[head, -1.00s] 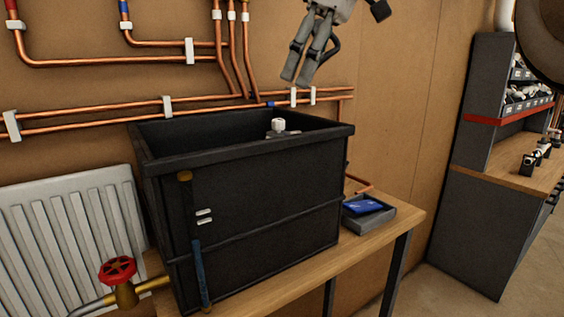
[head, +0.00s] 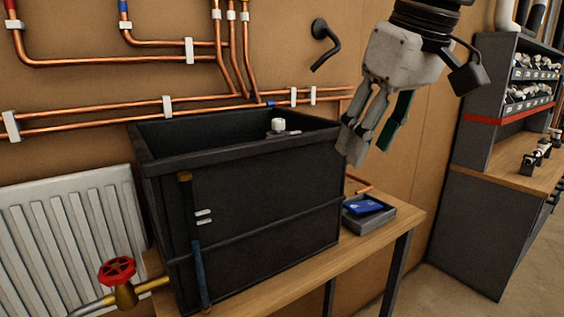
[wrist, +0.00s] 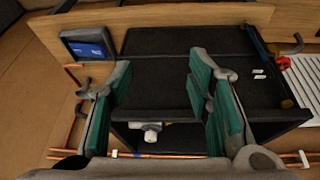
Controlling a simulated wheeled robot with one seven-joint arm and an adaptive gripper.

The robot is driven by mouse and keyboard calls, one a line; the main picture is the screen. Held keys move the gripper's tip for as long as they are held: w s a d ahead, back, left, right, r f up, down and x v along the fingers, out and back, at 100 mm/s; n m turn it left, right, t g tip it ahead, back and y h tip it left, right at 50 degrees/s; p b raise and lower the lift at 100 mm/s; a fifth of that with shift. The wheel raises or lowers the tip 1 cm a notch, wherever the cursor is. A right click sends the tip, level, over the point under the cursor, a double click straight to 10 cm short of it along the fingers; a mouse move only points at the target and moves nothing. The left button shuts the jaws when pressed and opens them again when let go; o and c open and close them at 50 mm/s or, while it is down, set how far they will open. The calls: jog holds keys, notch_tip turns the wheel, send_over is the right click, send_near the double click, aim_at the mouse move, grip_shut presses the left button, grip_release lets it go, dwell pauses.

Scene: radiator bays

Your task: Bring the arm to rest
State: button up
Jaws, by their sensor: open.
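My gripper (head: 368,142) hangs in the air at the right of the black crate in the head view, with its fingers pointing down and to the left. It is open. In the wrist view its green-lined fingers (wrist: 163,95) stand apart with nothing held between them. The crate (head: 265,196) stands on a wooden bench. Inside it a white-capped fitting (head: 278,126) shows near the back, and it also shows in the wrist view (wrist: 152,127).
A grey tray with a blue item (head: 364,205) lies on the bench (head: 408,222) right of the crate. A radiator (head: 75,225) and red valve wheel (head: 117,270) are at left. Copper pipes (head: 130,110) and a black hook (head: 325,45) are on the wall. Shelving (head: 480,190) stands right.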

jog(key=s+d+f+m+h, duration=0.1)
jog(key=s+d+f+m, duration=0.2)
jog(key=s+f, duration=0.3)
jog(key=s+d+f+m+t, duration=0.1)
jog(key=s+d+f+m, duration=0.2)
jog(key=s+f, duration=0.4)
notch_tip(320, 180, down, 4)
jog(key=shift+d+r+t+h, duration=0.3)
jog(key=shift+d+h, duration=0.1)
jog(key=shift+d, duration=0.2)
